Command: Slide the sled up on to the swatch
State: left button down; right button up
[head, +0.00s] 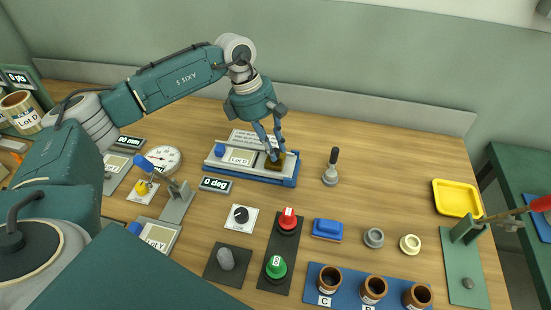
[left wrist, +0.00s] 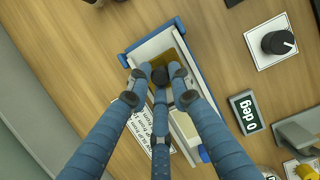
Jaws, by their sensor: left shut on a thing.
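A small brass-brown sled (head: 276,161) with a dark knob sits at the right end of a white board with a blue base (head: 291,181). A beige swatch (head: 240,157), labelled Lot D, lies on the board to the left of the sled, with a blue knob beyond it. My left gripper (head: 274,151) is shut on the sled from above. In the left wrist view its three fingers close around the dark knob, and the sled's brass edge (left wrist: 167,57) shows past the fingertips. The fingers partly hide the sled and board there. My right gripper is not in view.
A printed card (head: 250,138) lies behind the board. A 0 deg display (head: 215,185), a dial (head: 240,215) and a dial gauge (head: 164,159) stand in front and to the left. A grey-based stamp (head: 330,175) stands to the right, with clear wood around it.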

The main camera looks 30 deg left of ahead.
pick_arm(q)
jog(key=shift+s+a, duration=0.1)
jog(key=shift+s+a+f+b, duration=0.1)
jog(key=shift+s+a+b, duration=0.15)
jog(key=shift+a, duration=0.65)
jog(key=shift+s+a+f+b, duration=0.1)
jog(key=shift+s+a+b, duration=0.15)
jog(key=shift+a, duration=0.65)
jog(key=shift+s+a+b, duration=0.15)
jog(key=shift+s+a, duration=0.1)
jog(key=shift+a, duration=0.55)
jog(key=shift+s+a+b, duration=0.1)
jog(key=shift+s+a, duration=0.1)
jog(key=shift+a, duration=0.65)
jog(key=shift+s+a+b, duration=0.15)
jog(key=shift+s+a, duration=0.1)
jog(key=shift+a, duration=0.55)
jog(key=shift+s+a, duration=0.15)
jog(key=shift+a, duration=0.25)
jog(key=c, duration=1.5)
grip_release()
jog(key=shift+r, duration=0.15)
